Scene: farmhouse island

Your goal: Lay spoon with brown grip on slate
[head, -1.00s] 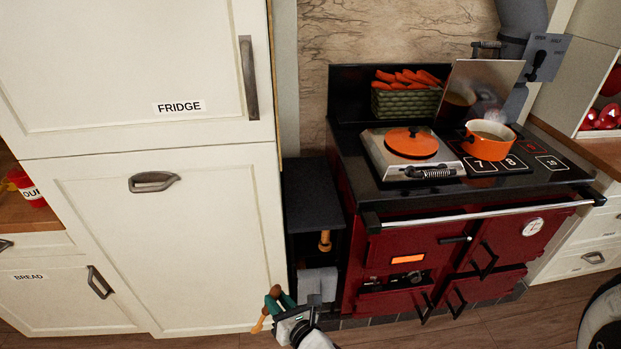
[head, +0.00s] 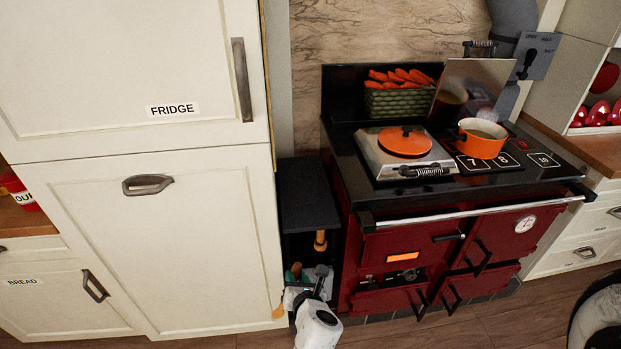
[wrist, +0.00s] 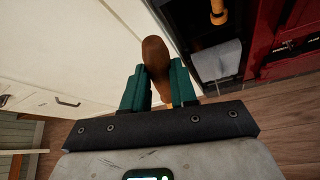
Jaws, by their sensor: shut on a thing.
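My gripper (head: 293,273) has green fingers and is low in front of the dark stand between fridge and range. In the wrist view my gripper (wrist: 158,75) is shut on the spoon's brown grip (wrist: 155,54), which sticks out past the fingertips. A small tan part of the spoon (head: 279,312) shows below the gripper in the head view; the rest of it is hidden. The dark flat top that looks like the slate (head: 306,195) is bare and lies above my gripper in the picture.
The fridge front (head: 150,240) stands close at left. The red range (head: 440,245) with its rail is close at right. An orange pot (head: 482,140) and a lidded hob (head: 405,155) are on it. Below the slate, an orange-tan handle (head: 321,240) and a grey cloth are in the stand.

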